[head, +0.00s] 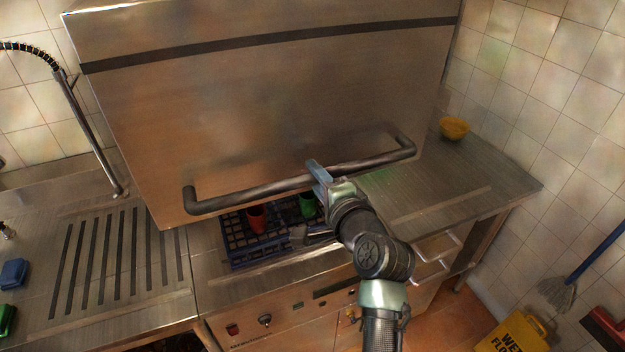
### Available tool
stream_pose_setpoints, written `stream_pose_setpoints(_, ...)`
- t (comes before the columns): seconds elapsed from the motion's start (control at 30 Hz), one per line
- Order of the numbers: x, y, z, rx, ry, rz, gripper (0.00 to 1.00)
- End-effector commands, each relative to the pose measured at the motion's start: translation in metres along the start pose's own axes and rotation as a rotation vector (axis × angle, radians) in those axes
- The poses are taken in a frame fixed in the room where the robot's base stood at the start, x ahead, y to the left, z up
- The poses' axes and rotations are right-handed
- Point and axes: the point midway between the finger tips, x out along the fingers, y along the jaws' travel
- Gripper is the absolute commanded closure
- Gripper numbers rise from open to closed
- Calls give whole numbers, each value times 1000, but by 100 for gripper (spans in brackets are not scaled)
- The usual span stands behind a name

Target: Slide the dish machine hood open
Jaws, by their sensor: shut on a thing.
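The dish machine hood (260,110) is a large steel box with a dark band across its upper part. Its lower edge stands raised above the machine's bed, leaving a gap. A long dark bar handle (250,194) runs across the hood's lower front. My gripper (319,176) is shut on the handle, right of its middle. Below the hood, a blue dish rack (236,241) holds a red cup (257,219) and a green cup (307,204). My arm hides part of the rack and the control panel.
A ribbed steel drainboard (125,255) lies at left with a hose tap (90,130). A steel counter (440,180) at right bears a yellow bowl (454,128). A yellow wet-floor sign (515,335) and a mop (560,290) stand at lower right.

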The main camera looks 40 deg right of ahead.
Motion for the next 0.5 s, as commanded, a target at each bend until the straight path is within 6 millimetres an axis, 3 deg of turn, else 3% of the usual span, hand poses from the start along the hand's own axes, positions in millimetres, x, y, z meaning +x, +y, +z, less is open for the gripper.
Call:
stream_pose_setpoints(0.2, 0, -2, 0, -1, 0, -5, 100)
stream_pose_setpoints(0.23, 0, -2, 0, -1, 0, -5, 65)
stream_pose_setpoints(0.37, 0, -2, 0, -1, 1, -4, 42)
stream_pose_setpoints(0.5, 0, -1, 0, -1, 1, -3, 41)
